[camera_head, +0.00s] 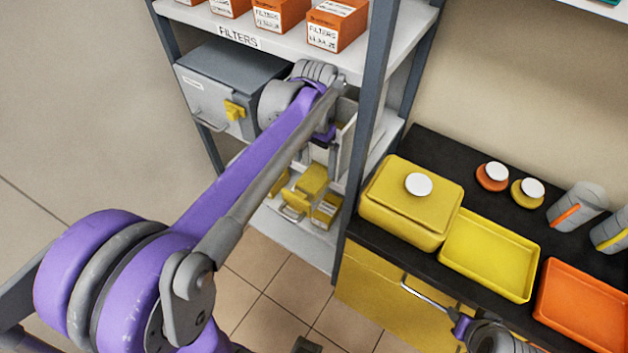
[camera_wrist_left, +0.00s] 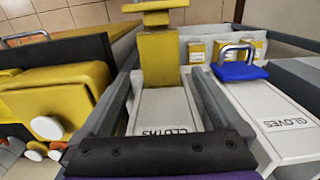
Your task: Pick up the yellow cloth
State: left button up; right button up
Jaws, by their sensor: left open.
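In the left wrist view, a yellow cloth (camera_wrist_left: 158,58) hangs as an upright strip over a white bin (camera_wrist_left: 165,112) labelled CLOTHS. My left gripper (camera_wrist_left: 160,78) is open, its two grey fingers on either side of the bin's front and the cloth's lower part. I cannot tell whether they touch it. In the head view my left gripper (camera_head: 323,135) is at the shelf, largely hidden by my own arm. Part of my right arm shows at the bottom right of the head view; its jaws cannot be made out.
A bin (camera_wrist_left: 292,115) labelled GLOVES with a blue item (camera_wrist_left: 238,72) stands right of the CLOTHS bin. A shelf post (camera_head: 365,110) is close beside my left gripper. The black counter (camera_head: 460,170) holds a yellow box (camera_head: 400,200), a yellow tray (camera_head: 490,252) and an orange tray (camera_head: 585,300).

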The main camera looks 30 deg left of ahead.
aim_at(313, 179)
pick_arm(q)
notch_tip(313, 179, down, 5)
jog(key=shift+f, duration=0.15)
jog(key=shift+s, duration=0.1)
jog(key=c, duration=1.2)
jog(key=shift+o, duration=0.2)
jog(key=shift+s+r, duration=0.2)
jog(key=shift+r, duration=0.25)
notch_tip(313, 179, up, 7)
jog(key=shift+f, duration=0.2)
jog(key=s+a+b, duration=0.1)
jog(key=s, duration=1.8)
jog(key=shift+s+a+f, duration=0.2)
jog(key=shift+s+a, duration=0.05)
jog(key=shift+a, duration=0.05)
